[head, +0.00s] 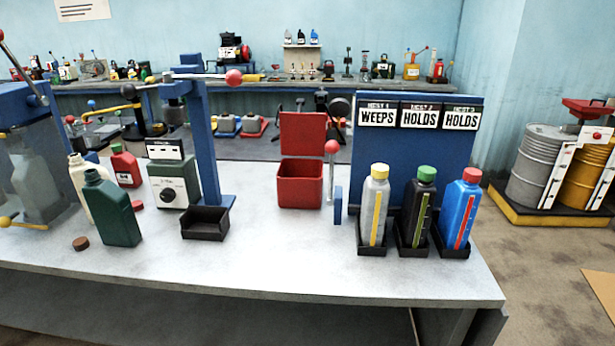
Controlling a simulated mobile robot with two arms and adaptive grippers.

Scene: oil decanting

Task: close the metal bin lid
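A red metal bin (300,187) stands on the grey workbench near its middle. Its red lid (303,134) is open, standing upright above the back edge of the bin. The bin's inside is mostly hidden by its front wall. An upright lever with a red ball knob (331,147) stands just right of the bin. A small blue upright plate (338,205) is beside the lever's foot. Neither of my grippers shows in the head view.
Bottles in black trays stand right, before a blue panel (368,160) with WEEPS and HOLDS signs. Left are a blue post (209,150), black tray (205,223), dial box (172,184) and green jug (112,210). The bench front (270,265) is clear.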

